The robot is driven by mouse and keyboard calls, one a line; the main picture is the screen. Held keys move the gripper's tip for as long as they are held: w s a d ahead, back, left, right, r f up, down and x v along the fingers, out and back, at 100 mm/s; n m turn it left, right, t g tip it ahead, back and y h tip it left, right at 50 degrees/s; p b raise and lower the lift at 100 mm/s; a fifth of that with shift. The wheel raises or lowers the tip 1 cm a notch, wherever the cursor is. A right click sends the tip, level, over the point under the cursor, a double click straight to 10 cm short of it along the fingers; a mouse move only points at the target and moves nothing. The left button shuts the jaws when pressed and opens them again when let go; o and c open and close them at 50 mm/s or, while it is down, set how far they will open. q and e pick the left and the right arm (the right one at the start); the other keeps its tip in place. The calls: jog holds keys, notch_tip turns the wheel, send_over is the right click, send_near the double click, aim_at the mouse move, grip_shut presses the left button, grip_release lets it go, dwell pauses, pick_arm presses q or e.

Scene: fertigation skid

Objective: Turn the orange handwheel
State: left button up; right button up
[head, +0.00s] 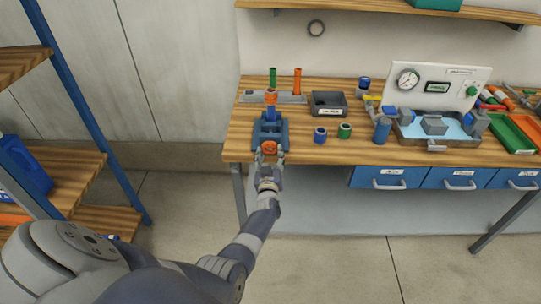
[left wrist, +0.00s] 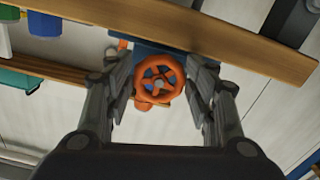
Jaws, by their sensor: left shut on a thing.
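The orange handwheel (head: 269,146) sits at the front of a blue valve body (head: 263,131) at the table's front left edge. In the left wrist view the handwheel (left wrist: 148,69) faces me, with its spokes and grey hub showing. My left gripper (head: 268,157) reaches up to it from the front. In the left wrist view my left gripper (left wrist: 161,84) has one finger on each side of the rim and is shut on it. The valve body is partly hidden behind the wheel. My right gripper is not in view.
Behind the valve stand a green tube (head: 273,77) and an orange tube (head: 297,81) in a grey rack. A dark bin (head: 329,104), small blue and green rings and a test case (head: 436,146) stand to the right. Blue drawers (head: 390,178) hang below the wooden tabletop.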

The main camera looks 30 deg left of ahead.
pick_arm(q)
jog(key=shift+w+a+r, duration=0.15)
jog(key=shift+a+r, duration=0.25)
jog(key=shift+r, duration=0.35)
jog(key=o, duration=1.1)
jog(key=shift+f, duration=0.1)
jog(key=shift+c, duration=0.2)
jog(key=shift+d+f, duration=0.1)
jog(key=shift+f, duration=0.2)
jog(key=shift+d, duration=0.1)
jog(key=shift+v, duration=0.8)
jog(key=v, duration=0.6)
jog(key=shift+f, duration=0.1)
